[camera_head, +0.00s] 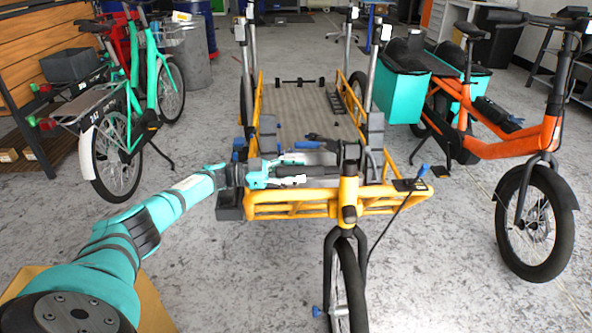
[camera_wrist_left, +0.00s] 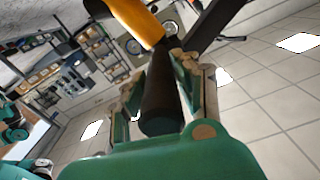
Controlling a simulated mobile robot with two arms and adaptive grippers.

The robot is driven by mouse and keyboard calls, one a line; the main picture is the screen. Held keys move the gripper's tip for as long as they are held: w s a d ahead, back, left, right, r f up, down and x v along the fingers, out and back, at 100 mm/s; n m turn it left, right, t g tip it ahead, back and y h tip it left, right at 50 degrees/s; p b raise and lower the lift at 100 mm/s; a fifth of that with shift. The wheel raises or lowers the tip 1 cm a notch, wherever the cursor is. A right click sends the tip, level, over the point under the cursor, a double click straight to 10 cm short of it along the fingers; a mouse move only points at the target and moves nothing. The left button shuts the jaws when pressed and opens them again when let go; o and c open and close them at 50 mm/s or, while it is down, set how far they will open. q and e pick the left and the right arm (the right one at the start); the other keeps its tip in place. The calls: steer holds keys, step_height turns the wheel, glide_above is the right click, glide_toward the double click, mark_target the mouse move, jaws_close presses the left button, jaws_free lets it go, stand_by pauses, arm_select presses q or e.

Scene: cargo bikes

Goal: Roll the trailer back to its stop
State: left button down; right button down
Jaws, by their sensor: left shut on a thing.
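The yellow-framed trailer (camera_head: 387,199), with a flat ribbed bed (camera_head: 305,108), stands in the middle of the head view. Its near wheel (camera_head: 345,285) is at the bottom. My left gripper (camera_head: 277,172) reaches over the trailer's near end from the left and is shut on a dark cylindrical grip. In the left wrist view, the grip (camera_wrist_left: 161,95) lies between the fingers (camera_wrist_left: 160,105) and joins an orange-yellow tube (camera_wrist_left: 137,20). The gripper partly covers the grip in the head view. I cannot make out the stop. My right gripper is not in view.
A teal bicycle (camera_head: 130,130) stands at left beside wooden slats (camera_head: 45,50). An orange cargo bike (camera_head: 500,147) with teal boxes (camera_head: 402,95) stands close on the right. Bins (camera_head: 185,55) stand behind. Grey floor is clear around the trailer's near end.

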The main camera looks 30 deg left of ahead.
arm_select(q)
steer(key=shift+f, duration=0.1)
steer(key=shift+w+a, duration=0.15)
steer(key=shift+w, duration=0.05)
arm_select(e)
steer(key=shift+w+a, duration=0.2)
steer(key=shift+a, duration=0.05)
arm_select(q)
steer(key=c, duration=1.4)
jaws_free()
steer(key=o, duration=0.4)
steer(key=shift+w, duration=0.25)
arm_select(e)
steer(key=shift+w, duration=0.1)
arm_select(q)
steer(key=shift+s, duration=0.1)
steer(key=v, duration=1.2)
